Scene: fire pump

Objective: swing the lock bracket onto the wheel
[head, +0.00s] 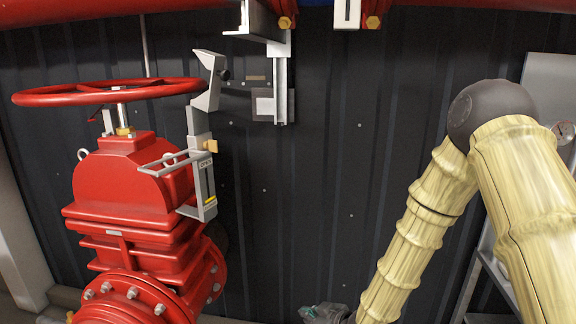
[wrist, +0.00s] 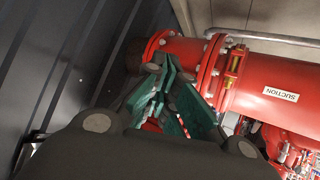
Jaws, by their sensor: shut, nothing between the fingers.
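The red handwheel (head: 110,92) sits level on top of the red gate valve (head: 130,180) at the left of the head view. The grey lock bracket (head: 206,92) stands upright at the wheel's right edge, with its bent top slightly above the rim. I cannot tell whether it touches the rim. A grey frame (head: 203,180) with an orange knob holds it below. My gripper (head: 322,313) is low in the head view, partly cut off, right of the valve and well away from the bracket. In the wrist view its green fingers (wrist: 165,85) are shut and empty.
A dark ribbed wall (head: 300,200) stands behind. A grey post (head: 283,85) hangs from above, right of the bracket. The wrist view shows a red flanged pipe (wrist: 275,92) labelled SUCTION beyond my fingers. The space between the valve and my arm looks clear.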

